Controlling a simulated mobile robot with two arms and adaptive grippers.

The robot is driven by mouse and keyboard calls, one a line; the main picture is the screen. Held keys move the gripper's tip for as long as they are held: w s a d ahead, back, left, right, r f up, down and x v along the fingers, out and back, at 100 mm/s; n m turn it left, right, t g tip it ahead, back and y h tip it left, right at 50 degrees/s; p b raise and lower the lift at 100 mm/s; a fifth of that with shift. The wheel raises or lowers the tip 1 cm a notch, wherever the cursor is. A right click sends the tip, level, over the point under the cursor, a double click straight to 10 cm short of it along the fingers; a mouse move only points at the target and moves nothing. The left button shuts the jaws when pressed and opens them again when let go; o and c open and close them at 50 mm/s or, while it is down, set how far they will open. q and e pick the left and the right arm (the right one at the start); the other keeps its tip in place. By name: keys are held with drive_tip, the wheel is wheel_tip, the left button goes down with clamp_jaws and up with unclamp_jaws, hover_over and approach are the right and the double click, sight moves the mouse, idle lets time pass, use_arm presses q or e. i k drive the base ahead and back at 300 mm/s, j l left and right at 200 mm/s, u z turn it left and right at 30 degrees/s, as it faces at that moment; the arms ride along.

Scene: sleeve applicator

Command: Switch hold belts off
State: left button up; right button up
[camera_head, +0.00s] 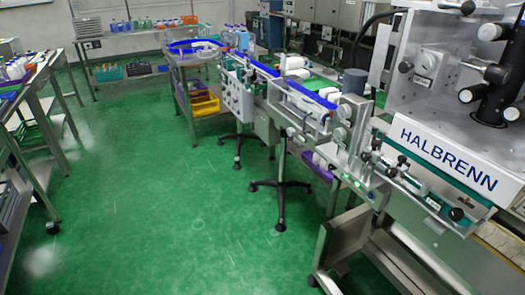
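The sleeve applicator machine, marked HALBRENN (447,160), stands along the right side of the head view. A conveyor (290,87) with blue side rails runs from it toward the back. A light grey control box (237,97) with small dark knobs or switches hangs on the conveyor's near side, toward its far end. The knobs are too small to read, and I cannot tell which one belongs to the hold belts or how it is set. Neither of my grippers shows in this view.
Green floor (150,190) is open in the middle and left. A steel bench (45,75) with bottles stands at the left edge. A shelf table (140,35) stands at the back. A cart (203,97) with a yellow bin stands beside the conveyor's far end. Stand feet (280,188) reach onto the floor.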

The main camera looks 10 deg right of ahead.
sight(330, 167)
drive_tip(key=i+j+u, duration=0.1)
drive_tip(key=i, duration=1)
